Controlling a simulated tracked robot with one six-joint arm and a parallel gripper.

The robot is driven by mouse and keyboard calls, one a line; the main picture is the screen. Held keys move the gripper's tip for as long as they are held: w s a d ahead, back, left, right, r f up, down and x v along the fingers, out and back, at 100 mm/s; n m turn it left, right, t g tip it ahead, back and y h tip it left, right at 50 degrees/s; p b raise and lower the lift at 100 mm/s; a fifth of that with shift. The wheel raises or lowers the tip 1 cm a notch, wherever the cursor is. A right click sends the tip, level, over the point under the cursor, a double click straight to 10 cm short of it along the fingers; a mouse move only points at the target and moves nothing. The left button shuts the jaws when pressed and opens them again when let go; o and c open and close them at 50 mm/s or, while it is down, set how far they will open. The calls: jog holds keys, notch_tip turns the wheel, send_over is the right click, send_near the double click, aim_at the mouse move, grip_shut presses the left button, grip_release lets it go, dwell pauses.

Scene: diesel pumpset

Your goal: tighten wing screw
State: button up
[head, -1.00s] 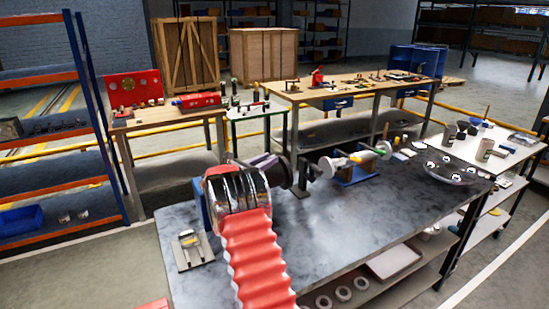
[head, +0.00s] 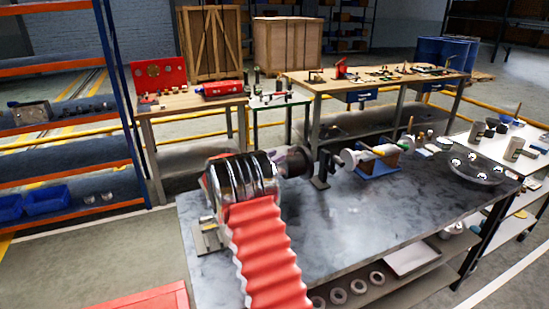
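I cannot pick out a wing screw; at this size no winged head shows clearly. A machine set stands on the grey-topped bench (head: 400,205). It has a dark purple-grey round body (head: 295,160) partly behind my arm, a dark upright bracket (head: 320,172), a white cylinder (head: 349,158) and a blue stand (head: 379,164). A yellow rod-like part (head: 372,150) lies across the white and blue parts. My arm, with red bellows and shiny ringed links, covers the left end of the set. My gripper's fingers do not show; they are out of sight.
A metal fixture plate (head: 208,238) lies at the bench's left end. A round dish (head: 472,168) with shiny balls is at its right. A tray (head: 412,257) and several rings lie on the lower shelf. The bench's front middle is clear. A blue-orange rack (head: 118,100) stands left.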

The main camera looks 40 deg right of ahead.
jog(key=s+a+r+m+y, duration=0.3)
jog(key=s+a+m, duration=0.1)
jog(key=s+a, duration=0.35)
jog(key=s+a+r+m+y, duration=0.4)
jog(key=s+a+m, duration=0.1)
jog(key=s+a, duration=0.25)
jog(key=s+a+f+m+t+y, duration=0.1)
jog(key=s+a+m+y, duration=0.2)
jog(key=s+a, duration=0.3)
jog(key=s+a+f+m+t+y, duration=0.1)
jog(key=s+a, duration=0.6)
jog(key=a, duration=0.7)
jog(key=s+a+f+m+t+y, duration=0.1)
jog(key=s+a+m+y, duration=0.4)
jog(key=a, duration=0.5)
jog(key=shift+s+m+t+y, duration=0.3)
jog(key=shift+s+t+y, duration=0.5)
jog(key=shift+s+y, duration=0.3)
jog(key=shift+o, duration=0.5)
jog(key=shift+s, duration=0.1)
jog(key=shift+a, duration=0.1)
